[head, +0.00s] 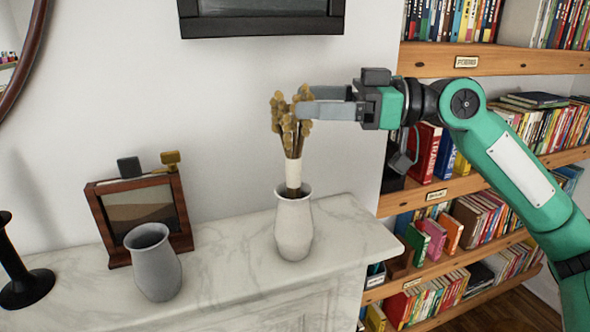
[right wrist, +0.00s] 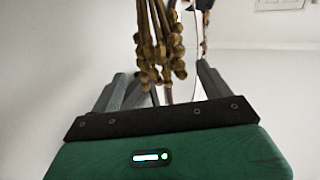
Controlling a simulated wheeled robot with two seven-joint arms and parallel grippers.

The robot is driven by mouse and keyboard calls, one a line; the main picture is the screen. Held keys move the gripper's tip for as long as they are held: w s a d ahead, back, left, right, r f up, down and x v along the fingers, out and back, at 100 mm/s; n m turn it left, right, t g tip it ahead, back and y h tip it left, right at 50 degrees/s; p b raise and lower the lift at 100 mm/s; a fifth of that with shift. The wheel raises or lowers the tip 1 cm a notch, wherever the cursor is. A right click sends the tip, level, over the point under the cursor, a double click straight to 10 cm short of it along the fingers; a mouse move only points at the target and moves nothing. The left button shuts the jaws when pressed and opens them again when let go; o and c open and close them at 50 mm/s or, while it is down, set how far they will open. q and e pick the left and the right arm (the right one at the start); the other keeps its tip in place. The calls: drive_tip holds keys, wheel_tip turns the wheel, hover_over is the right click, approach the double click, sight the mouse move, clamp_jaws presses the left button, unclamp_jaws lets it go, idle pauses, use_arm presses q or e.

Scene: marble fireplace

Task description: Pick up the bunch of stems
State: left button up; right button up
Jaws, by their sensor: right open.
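The bunch of stems (head: 291,128) is brownish yellow with a pale wrap around its lower part. It stands upright in a white vase (head: 293,228) on the marble mantel. My right gripper (head: 304,102) reaches in from the right, level with the seed heads, its fingertips at their right side. In the right wrist view the stems (right wrist: 160,50) show between the two spread fingers of that gripper (right wrist: 168,80), which is open. Whether a finger touches the stems I cannot tell. The stem bottoms are hidden in the vase. My left gripper is out of view.
A grey empty vase (head: 155,264) and a wooden picture frame (head: 185,219) stand left on the mantel (head: 225,262). A black candlestick (head: 27,288) is farther left. A bookshelf (head: 440,190) is behind my right arm. A dark frame (head: 262,25) hangs above.

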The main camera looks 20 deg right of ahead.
sight(272, 102)
drive_tip(key=shift+a+r+p, duration=0.1)
drive_tip(key=shift+a+p, duration=0.2)
drive_tip(key=shift+p, duration=0.1)
drive_tip(key=p+x, duration=0.1)
drive_tip(key=x, duration=0.1)
drive_tip(key=p+x, duration=0.2)
drive_tip(key=shift+s+a, duration=0.1)
drive_tip(key=shift+s, duration=0.1)
drive_tip(key=shift+w+a, duration=0.15)
drive_tip(key=shift+a, duration=0.15)
drive_tip(key=shift+f, duration=0.25)
drive_tip(key=c, duration=1.2)
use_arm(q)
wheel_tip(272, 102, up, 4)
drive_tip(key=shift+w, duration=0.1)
use_arm(e)
drive_tip(key=shift+c, duration=0.5)
drive_tip(key=shift+r, duration=0.1)
